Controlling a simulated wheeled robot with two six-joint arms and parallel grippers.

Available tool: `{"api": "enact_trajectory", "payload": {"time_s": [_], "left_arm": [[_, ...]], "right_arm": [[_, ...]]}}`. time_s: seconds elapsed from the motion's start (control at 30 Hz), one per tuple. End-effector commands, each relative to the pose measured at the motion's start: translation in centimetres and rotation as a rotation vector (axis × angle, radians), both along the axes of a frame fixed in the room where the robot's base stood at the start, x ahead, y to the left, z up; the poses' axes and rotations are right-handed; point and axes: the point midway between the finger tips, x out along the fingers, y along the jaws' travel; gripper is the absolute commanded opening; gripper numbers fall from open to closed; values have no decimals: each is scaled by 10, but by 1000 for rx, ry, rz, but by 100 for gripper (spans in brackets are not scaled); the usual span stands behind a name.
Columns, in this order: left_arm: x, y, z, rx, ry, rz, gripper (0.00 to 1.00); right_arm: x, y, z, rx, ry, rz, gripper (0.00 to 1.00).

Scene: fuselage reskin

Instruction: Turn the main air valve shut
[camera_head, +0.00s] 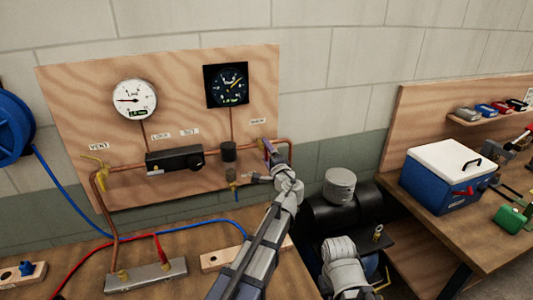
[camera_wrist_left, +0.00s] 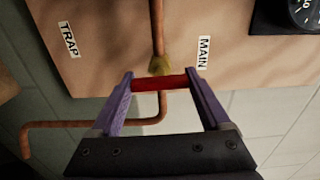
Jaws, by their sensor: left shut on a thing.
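The main air valve has a red handle (camera_wrist_left: 160,84) and a brass body (camera_wrist_left: 160,65) on a copper pipe, beside the MAIN label (camera_wrist_left: 203,53). In the left wrist view the handle lies across the pipe line. My left gripper (camera_wrist_left: 160,76) has its purple fingers at the two ends of the handle, shut on it. In the head view my left gripper (camera_head: 268,150) is at the right end of the panel, below the MAIN label (camera_head: 258,121), and mostly covers the valve. My right gripper is not seen.
The wooden panel (camera_head: 70,90) carries a white line gauge (camera_head: 134,99), a dark gauge (camera_head: 227,85), a black block (camera_head: 174,158) and a yellow vent valve (camera_head: 97,165). Hoses cross the bench on the left. A blue cooler (camera_head: 437,188) stands on the right bench.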

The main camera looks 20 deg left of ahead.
Motion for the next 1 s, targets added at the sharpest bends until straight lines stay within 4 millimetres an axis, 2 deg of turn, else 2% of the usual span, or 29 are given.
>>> {"api": "enact_trajectory", "payload": {"time_s": [0.63, 0.67, 0.83, 1.0], "left_arm": [[-1, 0, -1, 34, 25, 0, 24], [-1, 0, -1, 34, 25, 0, 82], [-1, 0, -1, 34, 24, 0, 100], [0, 0, 0, 33, 24, 0, 100]], "right_arm": [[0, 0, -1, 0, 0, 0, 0], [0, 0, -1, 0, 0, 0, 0], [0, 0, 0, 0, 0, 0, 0], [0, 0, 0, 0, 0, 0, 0]]}}
